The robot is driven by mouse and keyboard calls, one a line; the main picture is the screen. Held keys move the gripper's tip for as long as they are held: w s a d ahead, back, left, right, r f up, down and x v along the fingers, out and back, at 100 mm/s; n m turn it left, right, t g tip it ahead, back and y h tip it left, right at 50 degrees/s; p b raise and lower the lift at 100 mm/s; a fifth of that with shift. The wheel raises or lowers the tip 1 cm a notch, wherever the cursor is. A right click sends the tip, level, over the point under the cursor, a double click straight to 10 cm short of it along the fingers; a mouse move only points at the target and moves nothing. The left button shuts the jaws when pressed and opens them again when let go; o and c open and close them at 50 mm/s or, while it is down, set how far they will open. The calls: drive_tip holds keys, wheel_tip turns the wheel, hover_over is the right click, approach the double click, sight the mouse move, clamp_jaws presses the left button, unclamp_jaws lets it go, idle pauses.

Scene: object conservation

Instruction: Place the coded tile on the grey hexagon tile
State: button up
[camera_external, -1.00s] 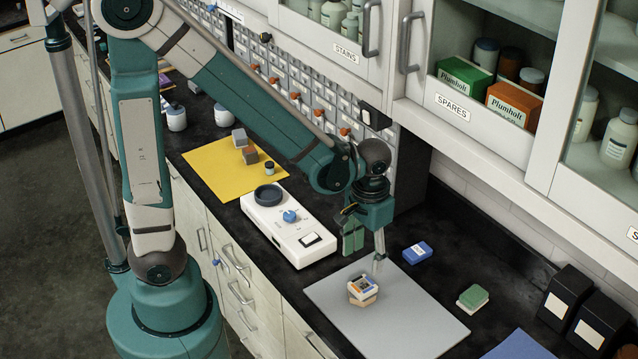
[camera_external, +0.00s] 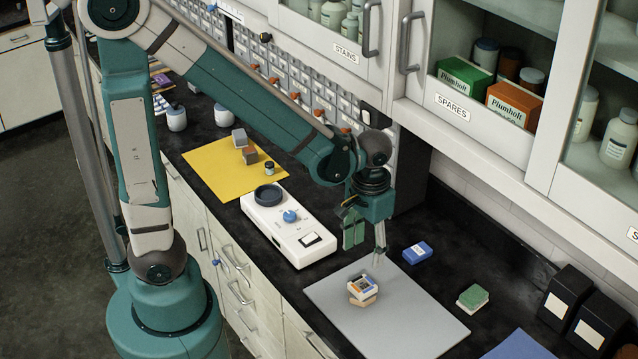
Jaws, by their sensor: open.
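The coded tile (camera_external: 362,285), pale with a dark and coloured patterned top, lies on top of a small stack on the grey mat (camera_external: 400,318). Beneath it a tan-edged piece (camera_external: 364,301) shows. I cannot tell whether that lower piece is the grey hexagon tile, as its top is covered. My gripper (camera_external: 366,247) is open and empty, above and just behind the stack, near the mat's back edge. Its fingers are apart from the tile.
A blue block (camera_external: 418,253) and a green-topped block (camera_external: 473,297) sit right of the mat on the black bench. A white instrument (camera_external: 289,224) stands left of it. A yellow mat (camera_external: 212,170) holds small blocks and a jar. Black boxes (camera_external: 585,311) stand at the right.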

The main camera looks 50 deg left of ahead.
drive_tip(key=shift+a+r, duration=0.1)
drive_tip(key=s+a+r+t, duration=0.2)
drive_tip(key=a+r+t, duration=0.1)
drive_tip(key=a+r, duration=0.5)
drive_tip(key=s+a+r+t, duration=0.3)
drive_tip(key=a+r+t, duration=0.1)
drive_tip(key=a+r, duration=0.3)
drive_tip(key=shift+s+a+r, duration=0.35)
drive_tip(key=shift+a, duration=0.55)
